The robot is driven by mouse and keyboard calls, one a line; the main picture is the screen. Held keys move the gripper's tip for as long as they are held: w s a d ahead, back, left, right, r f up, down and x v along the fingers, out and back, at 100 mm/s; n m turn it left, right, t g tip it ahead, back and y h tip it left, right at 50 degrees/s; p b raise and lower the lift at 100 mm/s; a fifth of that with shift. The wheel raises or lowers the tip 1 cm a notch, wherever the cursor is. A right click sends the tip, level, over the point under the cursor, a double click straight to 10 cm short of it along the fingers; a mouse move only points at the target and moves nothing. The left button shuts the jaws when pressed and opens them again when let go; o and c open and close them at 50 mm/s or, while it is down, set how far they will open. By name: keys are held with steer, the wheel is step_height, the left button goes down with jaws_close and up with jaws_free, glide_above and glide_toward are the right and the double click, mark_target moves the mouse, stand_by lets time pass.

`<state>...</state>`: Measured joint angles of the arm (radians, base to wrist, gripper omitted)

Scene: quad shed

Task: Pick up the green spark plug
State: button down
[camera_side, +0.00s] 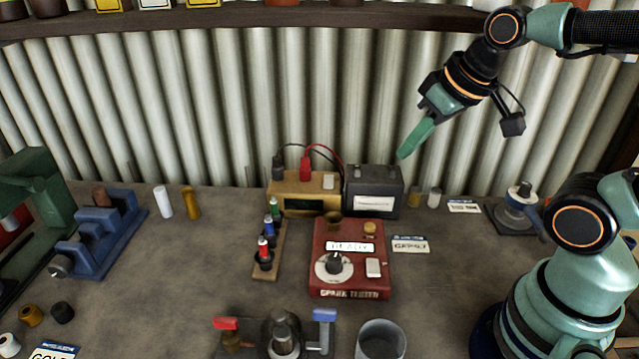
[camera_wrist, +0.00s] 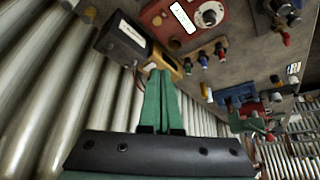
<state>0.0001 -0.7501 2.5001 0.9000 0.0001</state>
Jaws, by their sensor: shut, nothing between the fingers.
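The green spark plug (camera_side: 274,207) stands upright at the far end of a small wooden rack (camera_side: 262,274), left of the red spark tester. A blue spark plug (camera_side: 269,227) and a red spark plug (camera_side: 264,246) stand in the same rack, nearer the front. In the wrist view the green plug (camera_wrist: 188,65) is small, a little right of my fingertips. My gripper (camera_side: 404,155) is shut and empty, with green fingers pressed together. It hangs in the air well above the bench, up and to the right of the rack, apart from everything.
The red spark tester (camera_side: 318,273) stands right of the rack. A yellow box (camera_side: 308,203) with cables and a dark grey box (camera_side: 375,190) stand behind. A blue vise (camera_side: 105,240) is at left. A metal cup (camera_side: 380,341) is in front. The bench left of the rack is clear.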

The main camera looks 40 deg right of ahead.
steer(key=c, duration=0.7)
jaws_free()
steer(key=n+g, duration=0.6)
steer(key=n, duration=1.2)
glide_above(274, 199)
steer(key=f, duration=1.1)
steer(key=shift+w+a+f, duration=0.15)
steer(key=shift+a+f, duration=0.05)
steer(key=shift+a, duration=0.1)
steer(key=shift+w+d+f, duration=0.1)
steer(key=shift+w+f, duration=0.1)
steer(key=shift+f, duration=0.25)
steer(key=shift+s+d+f, duration=0.1)
steer(key=shift+d+f, duration=0.05)
steer(key=shift+f, duration=1.6)
steer(key=shift+d+f, duration=0.15)
steer(key=shift+f, duration=1.6)
